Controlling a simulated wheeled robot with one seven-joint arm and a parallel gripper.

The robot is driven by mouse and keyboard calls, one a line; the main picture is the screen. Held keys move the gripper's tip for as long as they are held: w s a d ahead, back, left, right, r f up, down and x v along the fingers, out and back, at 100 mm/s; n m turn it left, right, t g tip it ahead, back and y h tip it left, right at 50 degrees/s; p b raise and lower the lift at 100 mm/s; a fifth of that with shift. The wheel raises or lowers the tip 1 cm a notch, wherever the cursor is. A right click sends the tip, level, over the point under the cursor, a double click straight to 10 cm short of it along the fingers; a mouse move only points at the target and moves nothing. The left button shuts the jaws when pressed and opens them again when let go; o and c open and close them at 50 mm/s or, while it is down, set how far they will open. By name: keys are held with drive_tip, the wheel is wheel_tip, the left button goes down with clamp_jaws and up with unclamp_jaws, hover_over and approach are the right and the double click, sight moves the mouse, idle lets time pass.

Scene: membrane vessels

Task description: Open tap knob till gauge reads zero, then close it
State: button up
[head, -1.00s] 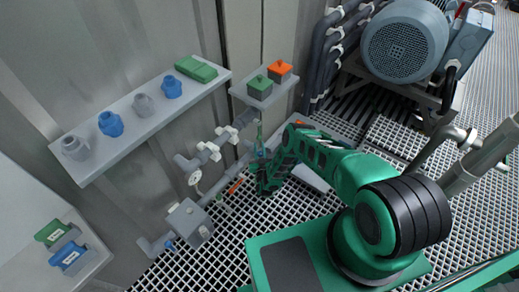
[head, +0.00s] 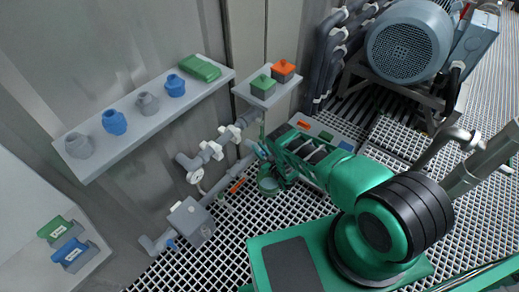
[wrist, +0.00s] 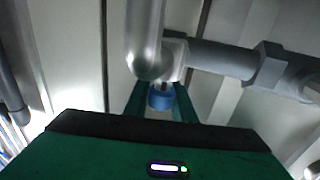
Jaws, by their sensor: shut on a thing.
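The tap knob (wrist: 160,97) is blue and sits under a grey pipe in the wrist view. My gripper (wrist: 161,102) has one finger on each side of it and is shut on it. In the head view my gripper (head: 262,148) is beside the pipework at the wall, and the knob is too small there to make out clearly. A small round white gauge (head: 194,177) is on the pipe to the left. Its reading is too small to tell.
A shelf (head: 140,125) with blue and grey fittings is on the left wall. A small shelf (head: 266,98) holds green and orange boxes above the pipes. A grey box (head: 190,222) stands lower left. A motor (head: 408,48) stands back right.

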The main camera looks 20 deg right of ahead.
sight(264, 155)
drive_tip(key=shift+n+y, duration=0.3)
drive_tip(key=shift+y, duration=0.2)
drive_tip(key=o, duration=1.1)
drive_tip(key=shift+c, duration=0.2)
drive_tip(key=shift+v, duration=5.4)
drive_tip(key=shift+r, duration=0.15)
